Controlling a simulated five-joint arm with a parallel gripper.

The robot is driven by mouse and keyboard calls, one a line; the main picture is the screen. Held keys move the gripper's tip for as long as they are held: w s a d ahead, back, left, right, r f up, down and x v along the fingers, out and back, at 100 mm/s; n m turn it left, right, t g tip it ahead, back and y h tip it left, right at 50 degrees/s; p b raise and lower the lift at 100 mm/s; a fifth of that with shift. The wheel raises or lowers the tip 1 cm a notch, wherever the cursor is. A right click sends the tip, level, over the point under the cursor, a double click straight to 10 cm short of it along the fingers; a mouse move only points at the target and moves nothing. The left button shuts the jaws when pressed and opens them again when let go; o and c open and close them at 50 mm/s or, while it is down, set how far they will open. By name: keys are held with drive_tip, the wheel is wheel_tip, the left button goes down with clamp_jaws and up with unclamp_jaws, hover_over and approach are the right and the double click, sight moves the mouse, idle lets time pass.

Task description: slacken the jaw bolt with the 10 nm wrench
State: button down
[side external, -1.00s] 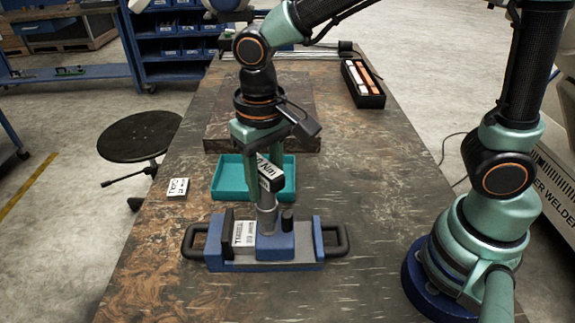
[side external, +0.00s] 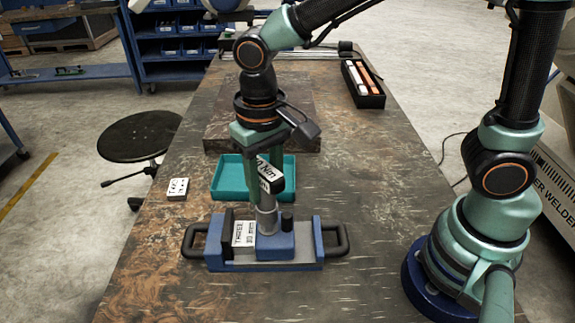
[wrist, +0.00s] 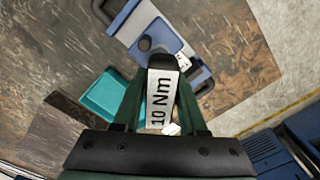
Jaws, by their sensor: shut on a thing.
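My gripper (side external: 264,168) is shut on the 10 Nm wrench (side external: 270,176), upright above the vise (side external: 275,266). The wrench has a white label reading 10 Nm, which also shows in the wrist view (wrist: 160,100) between my fingers. Its grey socket end (side external: 266,217) points down onto the blue block of the vise; the jaw bolt is hidden, so I cannot tell how well the socket sits on it. A white block labelled TARGET 30 mm (side external: 243,234) stands at the left jaw. A short black knob (side external: 287,222) stands right of the socket.
A teal tray (side external: 229,178) lies behind the vise and looks empty where visible. A small white labelled tag (side external: 177,188) lies left of it. A black box with bars (side external: 363,84) stands at the back right. The table right of the vise is clear.

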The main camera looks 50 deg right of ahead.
drive_tip(key=shift+f, duration=1.3)
idle(0.4)
drive_tip(key=n, duration=0.4)
drive_tip(key=shift+n, duration=2)
